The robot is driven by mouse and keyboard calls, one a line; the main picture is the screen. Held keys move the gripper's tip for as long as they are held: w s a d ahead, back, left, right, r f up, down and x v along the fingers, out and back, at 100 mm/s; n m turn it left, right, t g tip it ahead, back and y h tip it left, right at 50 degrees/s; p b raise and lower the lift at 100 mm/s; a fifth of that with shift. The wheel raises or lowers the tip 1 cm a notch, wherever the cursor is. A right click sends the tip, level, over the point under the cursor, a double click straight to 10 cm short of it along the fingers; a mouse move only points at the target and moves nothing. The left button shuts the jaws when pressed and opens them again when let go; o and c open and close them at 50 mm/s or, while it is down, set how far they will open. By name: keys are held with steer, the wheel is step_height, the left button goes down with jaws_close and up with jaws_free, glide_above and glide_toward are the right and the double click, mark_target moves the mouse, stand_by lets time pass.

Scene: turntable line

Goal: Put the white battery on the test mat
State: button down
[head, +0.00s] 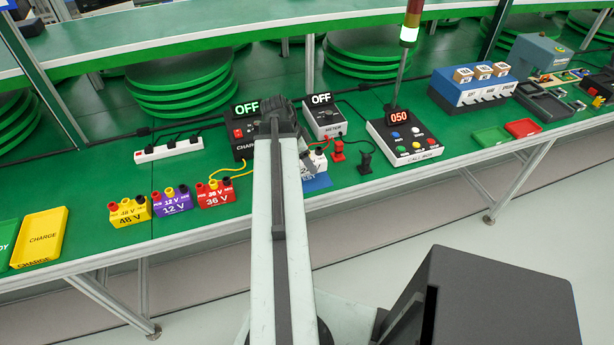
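A white battery (318,162) shows just right of my arm, its left part hidden. It is at the back of the blue test mat (321,182); I cannot tell whether it rests on the mat or is held just above it. The mat's left side is hidden behind my arm. A grey piece of my gripper (308,158) shows against the battery; the rest is behind the arm. I cannot see whether its fingers are open or shut.
Yellow 48 V (130,211), purple 12 V (172,202) and red 36 V (215,194) batteries stand left of my arm. The charger (243,133) and meter (325,119) read OFF. Red and black probes (338,151) and a call box (405,138) stand right of the mat.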

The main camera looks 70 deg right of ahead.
steer(key=shift+w+f, duration=0.1)
steer(key=shift+f, duration=0.35)
step_height(320, 180, down, 4)
steer(key=b, duration=0.3)
steer(key=shift+b, duration=0.4)
steer(key=shift+c, duration=2.2)
jaws_free()
steer(key=shift+r, duration=0.1)
steer(key=p+v, duration=1.1)
steer(key=v, duration=0.1)
steer(key=shift+r+p, duration=0.25)
steer(key=shift+p, duration=0.1)
steer(key=shift+f, duration=0.1)
steer(key=shift+a, duration=0.1)
